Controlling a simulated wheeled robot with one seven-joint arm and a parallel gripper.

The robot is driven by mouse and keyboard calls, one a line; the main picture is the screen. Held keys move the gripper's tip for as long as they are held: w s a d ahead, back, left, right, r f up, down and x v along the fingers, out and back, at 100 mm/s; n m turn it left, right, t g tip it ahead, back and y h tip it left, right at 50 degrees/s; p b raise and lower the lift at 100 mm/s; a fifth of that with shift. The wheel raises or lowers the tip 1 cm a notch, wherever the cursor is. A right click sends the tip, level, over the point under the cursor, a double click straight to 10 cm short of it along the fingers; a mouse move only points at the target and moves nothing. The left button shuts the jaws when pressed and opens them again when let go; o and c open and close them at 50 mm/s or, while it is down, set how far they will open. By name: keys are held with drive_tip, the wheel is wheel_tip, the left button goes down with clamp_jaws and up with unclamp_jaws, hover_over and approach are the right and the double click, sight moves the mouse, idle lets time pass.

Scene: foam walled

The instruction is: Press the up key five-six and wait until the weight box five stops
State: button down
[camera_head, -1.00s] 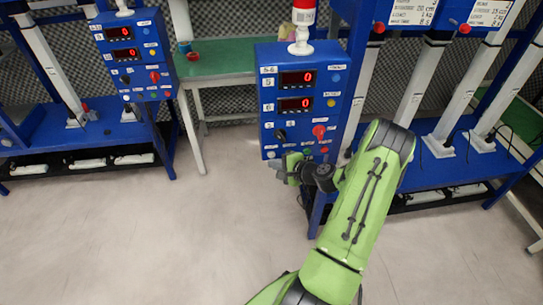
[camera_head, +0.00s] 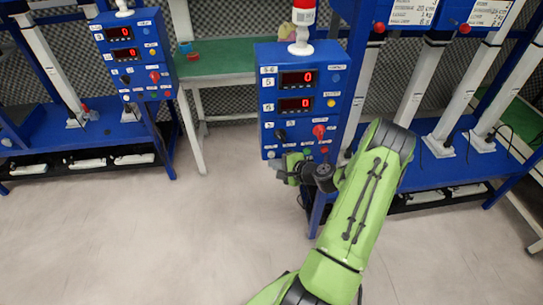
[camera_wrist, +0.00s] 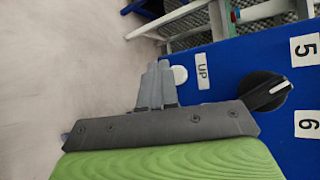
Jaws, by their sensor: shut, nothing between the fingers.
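The blue control box labelled 5-6 (camera_head: 268,125) stands in the middle of the head view, with two red displays both reading 0. In the wrist view, a white round key (camera_wrist: 180,75) sits at the edge of the blue panel (camera_wrist: 225,65), beside the label UP (camera_wrist: 202,72). My gripper (camera_head: 287,168) is at the lower left of the box. In the wrist view, my gripper's fingers (camera_wrist: 160,68) are shut and empty, their tips right beside the white key; I cannot tell whether they touch it. Which weight box is number five cannot be told.
A black knob (camera_wrist: 265,92) sits right of the UP label, near the plates 5 and 6. A red knob (camera_head: 319,131) is on the box front. A second blue control box (camera_head: 128,65) stands left. A green table (camera_head: 215,62) is behind. The floor (camera_head: 150,230) is clear.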

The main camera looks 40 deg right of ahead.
drive_tip(key=shift+w, duration=0.1)
idle(0.4)
drive_tip(key=shift+w+d, duration=0.2)
drive_tip(key=shift+w, duration=0.05)
